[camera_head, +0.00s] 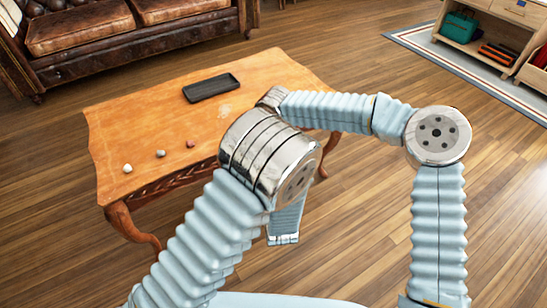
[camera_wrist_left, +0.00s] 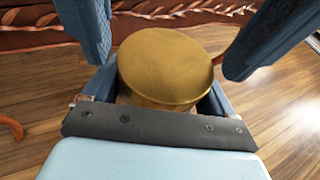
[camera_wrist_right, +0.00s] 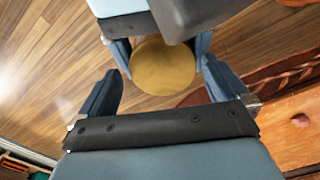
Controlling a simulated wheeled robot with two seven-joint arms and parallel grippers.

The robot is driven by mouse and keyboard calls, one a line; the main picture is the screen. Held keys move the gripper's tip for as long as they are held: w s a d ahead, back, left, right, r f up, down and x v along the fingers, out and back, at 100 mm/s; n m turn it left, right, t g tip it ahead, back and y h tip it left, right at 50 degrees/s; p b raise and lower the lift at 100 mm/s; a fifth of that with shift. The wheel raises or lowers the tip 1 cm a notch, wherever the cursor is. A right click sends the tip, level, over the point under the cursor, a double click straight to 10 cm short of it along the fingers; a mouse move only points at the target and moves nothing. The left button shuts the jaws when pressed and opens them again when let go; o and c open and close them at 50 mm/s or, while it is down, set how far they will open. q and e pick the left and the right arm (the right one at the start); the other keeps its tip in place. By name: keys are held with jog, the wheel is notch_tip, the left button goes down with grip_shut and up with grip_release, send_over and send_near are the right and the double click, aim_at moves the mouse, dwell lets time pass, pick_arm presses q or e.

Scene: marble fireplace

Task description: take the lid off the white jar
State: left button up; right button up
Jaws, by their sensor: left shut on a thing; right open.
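The round, brass-coloured lid (camera_wrist_left: 166,62) lies between my grippers in the left wrist view. It also shows in the right wrist view (camera_wrist_right: 162,66). The white jar is almost wholly hidden beneath the lid. My left gripper (camera_wrist_left: 160,82) is shut, its fingers on either side just below the lid's rim, on the jar. My right gripper (camera_wrist_right: 164,70) is open and faces the lid from the opposite side. Its fingers spread wide of the lid with gaps at both sides. In the head view my arms hide the jar, the lid and both grippers.
A wooden table (camera_head: 130,125) stands in front, with a dark tray (camera_head: 211,88) and several small stones (camera_head: 160,153) on it. The jar is off the table's edge, over the wooden floor (camera_head: 370,230). A leather sofa (camera_head: 90,30) and a shelf (camera_head: 485,45) stand farther back.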

jog(key=shift+f, duration=0.25)
jog(key=shift+c, duration=0.3)
jog(key=c, duration=1)
jog(key=n, duration=0.6)
jog(key=shift+w+d+n, duration=0.1)
jog(key=shift+d+n, duration=0.05)
jog(key=shift+n, duration=0.25)
jog(key=shift+c, duration=0.2)
